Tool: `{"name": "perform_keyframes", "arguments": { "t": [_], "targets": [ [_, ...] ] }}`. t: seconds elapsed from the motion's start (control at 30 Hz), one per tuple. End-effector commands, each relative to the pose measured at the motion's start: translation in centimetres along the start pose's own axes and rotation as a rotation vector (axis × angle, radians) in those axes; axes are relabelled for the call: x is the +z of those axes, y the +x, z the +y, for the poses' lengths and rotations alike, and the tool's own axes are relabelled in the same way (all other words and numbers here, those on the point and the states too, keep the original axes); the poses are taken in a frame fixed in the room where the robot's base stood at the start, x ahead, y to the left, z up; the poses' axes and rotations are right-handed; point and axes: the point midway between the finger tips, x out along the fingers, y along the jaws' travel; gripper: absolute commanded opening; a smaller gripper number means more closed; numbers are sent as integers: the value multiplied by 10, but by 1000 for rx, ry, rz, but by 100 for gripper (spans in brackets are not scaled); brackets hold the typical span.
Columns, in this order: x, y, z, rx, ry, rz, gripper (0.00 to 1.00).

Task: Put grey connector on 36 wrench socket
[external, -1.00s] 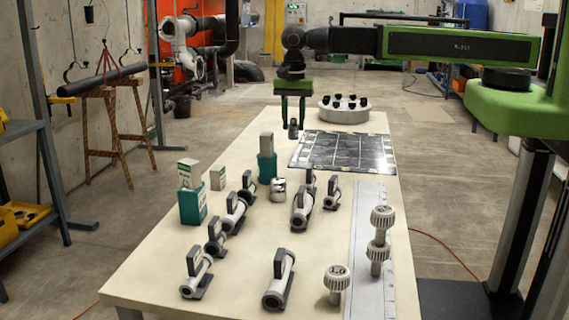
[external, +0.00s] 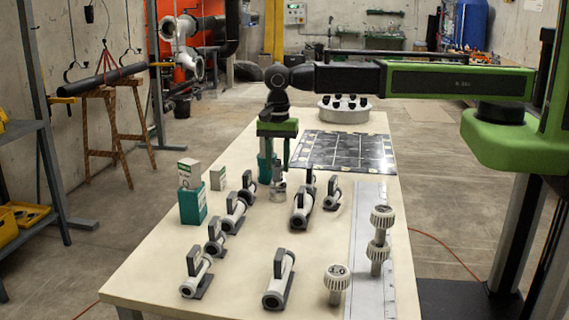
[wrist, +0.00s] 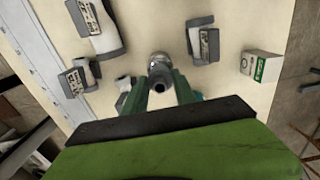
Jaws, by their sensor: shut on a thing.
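My gripper (external: 277,165) points down over the far-middle part of the table, left of the black gridded board. It is shut on the small grey connector (wrist: 160,79), which shows between the fingertips in the wrist view. A short silvery cylinder (external: 278,191), perhaps the 36 wrench socket, stands directly below the fingertips. It also shows in the wrist view (wrist: 158,59), just beyond the connector. No number is readable on it. I cannot tell whether connector and cylinder touch. The fingers partly hide the connector in the external view.
Several grey-white pipe fittings (external: 279,279) lie around the near table. A teal-and-grey box (external: 192,204) stands left; another teal box is partly behind my gripper. Ribbed knobs (external: 337,277) stand right. The gridded board (external: 345,152) and white round holder (external: 345,113) lie behind.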

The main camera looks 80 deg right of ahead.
Motion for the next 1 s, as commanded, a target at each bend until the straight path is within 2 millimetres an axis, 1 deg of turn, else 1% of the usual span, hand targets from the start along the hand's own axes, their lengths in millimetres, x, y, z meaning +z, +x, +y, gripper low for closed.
{"name": "perform_keyframes", "arguments": {
  "t": [0.1, 0.23, 0.27, 0.4, 0.77, 0.87, 1.0],
  "targets": [
    [0, -2, 0, 0, 0, 0, 0],
    [0, 3, 0, 0, 0, 0, 0],
    [0, 2, 0, 0, 0, 0, 35],
    [0, 1, 0, 0, 0, 0, 53],
    [0, -2, 0, 0, 0, 0, 54],
    [0, -10, 0, 0, 0, 0, 54],
    [0, -32, 0, 0, 0, 0, 54]
  ]
}}
